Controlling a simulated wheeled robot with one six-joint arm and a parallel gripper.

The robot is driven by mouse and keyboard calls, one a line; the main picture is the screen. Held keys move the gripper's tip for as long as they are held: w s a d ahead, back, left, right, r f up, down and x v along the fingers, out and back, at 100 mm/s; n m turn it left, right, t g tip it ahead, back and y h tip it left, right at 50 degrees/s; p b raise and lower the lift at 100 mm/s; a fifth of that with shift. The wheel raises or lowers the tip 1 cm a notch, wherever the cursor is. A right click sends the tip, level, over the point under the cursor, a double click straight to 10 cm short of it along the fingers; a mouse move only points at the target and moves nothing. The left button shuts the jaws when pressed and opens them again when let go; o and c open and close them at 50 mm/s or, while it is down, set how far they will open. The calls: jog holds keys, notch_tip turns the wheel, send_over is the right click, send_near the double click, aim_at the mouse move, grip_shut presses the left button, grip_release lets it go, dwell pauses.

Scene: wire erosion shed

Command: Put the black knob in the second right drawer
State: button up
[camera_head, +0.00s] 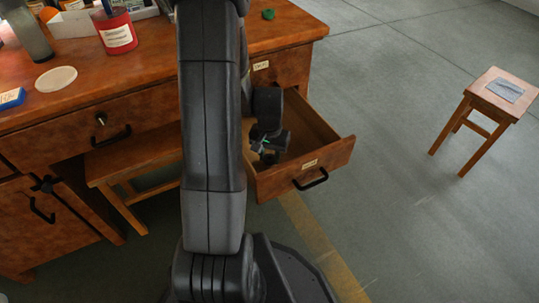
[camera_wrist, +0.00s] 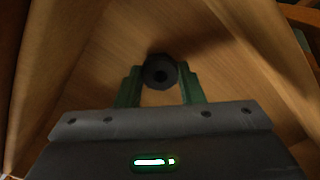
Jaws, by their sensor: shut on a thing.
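The black knob (camera_wrist: 160,71) shows in the wrist view as a dark round piece with a darker centre. It sits between the two green fingers of my gripper (camera_wrist: 160,83), which is shut on it. The open drawer (camera_head: 338,153) is pulled out of the right side of the desk, with a label and a black handle on its front. My gripper (camera_head: 269,150) is inside the drawer opening in the head view. Wooden drawer walls and floor surround it in the wrist view. I cannot tell whether the knob touches the drawer floor.
The desk top (camera_head: 165,55) carries a red tin (camera_head: 115,32), a pale round lid (camera_head: 56,78), a blue box (camera_head: 11,98) and a green cap (camera_head: 268,14). A stool (camera_head: 478,96) with a grey cloth stands right. Floor between stool and drawer is clear.

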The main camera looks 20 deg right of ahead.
jog(key=o, duration=1)
jog(key=shift+f, duration=0.1)
jog(key=shift+o, duration=0.2)
notch_tip(320, 180, up, 12)
jog(key=p, duration=0.4)
jog(key=shift+p, duration=0.35)
